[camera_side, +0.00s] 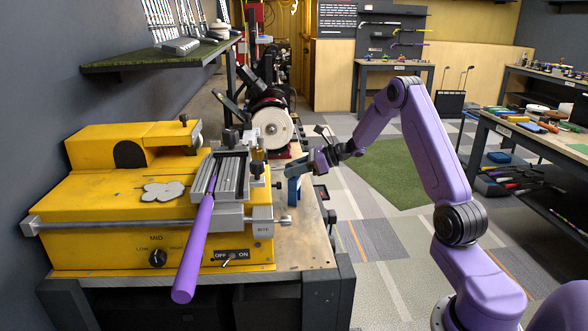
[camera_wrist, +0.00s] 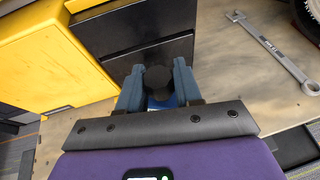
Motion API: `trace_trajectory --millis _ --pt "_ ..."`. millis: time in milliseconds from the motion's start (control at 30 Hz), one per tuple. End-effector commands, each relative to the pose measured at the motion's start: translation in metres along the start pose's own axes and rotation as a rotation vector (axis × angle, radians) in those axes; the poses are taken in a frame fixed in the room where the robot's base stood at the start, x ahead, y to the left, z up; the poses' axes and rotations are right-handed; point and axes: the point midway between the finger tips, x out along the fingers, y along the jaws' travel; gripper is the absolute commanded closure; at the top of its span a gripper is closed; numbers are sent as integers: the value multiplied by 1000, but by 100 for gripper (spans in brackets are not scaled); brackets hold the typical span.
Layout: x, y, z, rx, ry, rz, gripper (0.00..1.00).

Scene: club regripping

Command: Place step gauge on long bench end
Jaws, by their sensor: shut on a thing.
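My gripper (camera_side: 294,168) is at the right edge of the long bench (camera_side: 305,240), beside the yellow machine. It is shut on a small blue piece (camera_side: 293,190) with a dark rounded part, which I take to be the step gauge. The piece points down from the fingers in the side view; I cannot tell whether it touches the bench top. In the wrist view, the dark round part (camera_wrist: 157,80) shows between the two blue-grey fingers, with a bit of brighter blue below it. Most of the piece is hidden by the fingers and the gripper body.
The yellow machine (camera_side: 110,215) with a clamp and a purple-gripped club (camera_side: 195,250) fills the near left. A grinding wheel (camera_side: 272,128) stands behind. A wrench (camera_wrist: 275,52) lies on the wooden top in the wrist view. The bench's near right corner is bare.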

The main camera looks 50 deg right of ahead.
Motion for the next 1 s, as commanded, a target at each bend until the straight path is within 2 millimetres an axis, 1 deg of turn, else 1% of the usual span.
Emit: trace_trajectory --millis 33,67,100,133,467,567,667,1000 --pt "1 0 -1 1 0 0 99" --pt "1 0 -2 1 0 0 63" --pt "1 0 -2 1 0 0 50" --pt "1 0 -2 1 0 0 40" --pt "0 0 0 0 0 0 40" --pt "-6 -1 2 0 0 -2 40" --pt "-20 -1 2 0 0 -3 40" --pt "-87 -1 2 -1 -1 -3 40"
